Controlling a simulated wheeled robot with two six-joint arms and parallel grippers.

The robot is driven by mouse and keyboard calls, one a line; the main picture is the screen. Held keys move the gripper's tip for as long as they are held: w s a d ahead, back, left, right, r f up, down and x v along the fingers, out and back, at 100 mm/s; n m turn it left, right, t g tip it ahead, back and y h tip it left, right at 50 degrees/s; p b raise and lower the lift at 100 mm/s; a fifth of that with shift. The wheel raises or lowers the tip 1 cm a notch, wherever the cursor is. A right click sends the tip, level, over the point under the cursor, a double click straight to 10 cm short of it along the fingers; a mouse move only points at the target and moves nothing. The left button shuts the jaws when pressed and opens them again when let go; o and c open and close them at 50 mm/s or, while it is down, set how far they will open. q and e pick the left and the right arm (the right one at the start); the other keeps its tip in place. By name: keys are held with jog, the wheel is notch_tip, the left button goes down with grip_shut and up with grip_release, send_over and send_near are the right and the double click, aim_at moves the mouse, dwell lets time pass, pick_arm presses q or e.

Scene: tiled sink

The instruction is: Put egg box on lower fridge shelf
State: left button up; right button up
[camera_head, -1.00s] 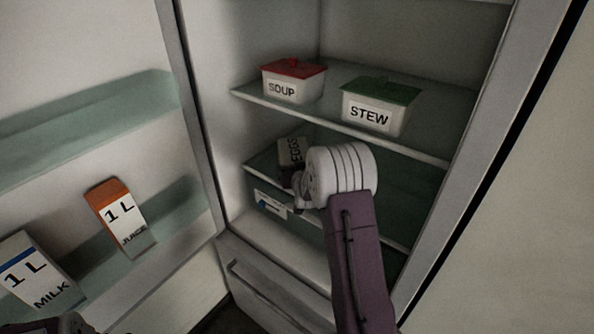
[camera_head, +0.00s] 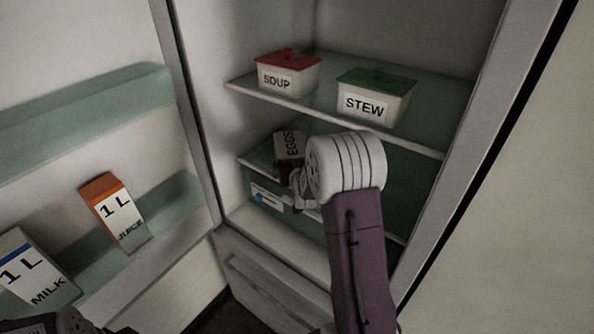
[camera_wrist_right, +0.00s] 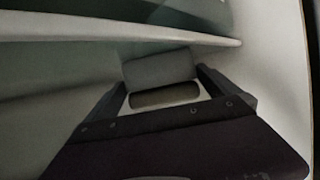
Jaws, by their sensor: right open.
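The egg box (camera_head: 288,147), a dark grey carton marked EGGS, is at the left of the lower fridge shelf (camera_head: 395,200), partly hidden by my right arm. In the head view my right gripper (camera_head: 297,183) is just in front of it, mostly hidden by my wrist. In the right wrist view my right gripper (camera_wrist_right: 162,88) is open, and a grey block, likely the egg box (camera_wrist_right: 160,69), lies at or just beyond its fingertips. Contact cannot be told. Part of my left arm shows at the bottom left; its jaws cannot be made out.
A red-lidded SOUP tub (camera_head: 286,78) and a green-lidded STEW tub (camera_head: 374,101) stand on the upper shelf (camera_head: 320,113). A labelled box (camera_head: 268,196) is below the egg box. Juice (camera_head: 116,213) and milk (camera_head: 35,272) cartons stand in the open door at left.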

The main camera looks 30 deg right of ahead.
jog(key=v, duration=0.7)
jog(key=shift+s+r, duration=0.15)
jog(key=shift+s, duration=0.1)
jog(key=shift+a, duration=0.1)
jog(key=a+r+n+y+p, duration=0.25)
jog(key=a+r+p, duration=0.3)
jog(key=a, duration=0.35)
jog(key=s+a+f+n+g+y, duration=0.1)
jog(key=s+a+f+g+y, duration=0.15)
jog(key=a, duration=0.25)
jog(key=s+a+f+g, duration=0.1)
jog(key=s+f+g, duration=0.2)
jog(key=s, duration=0.3)
jog(key=s+f+g, duration=0.3)
jog(key=s, duration=0.3)
jog(key=s+a+f+g+p, duration=0.1)
jog(key=s+f+g, duration=0.2)
jog(key=s, duration=0.4)
jog(key=shift+a+n+y, duration=0.3)
jog(key=shift+n, duration=0.05)
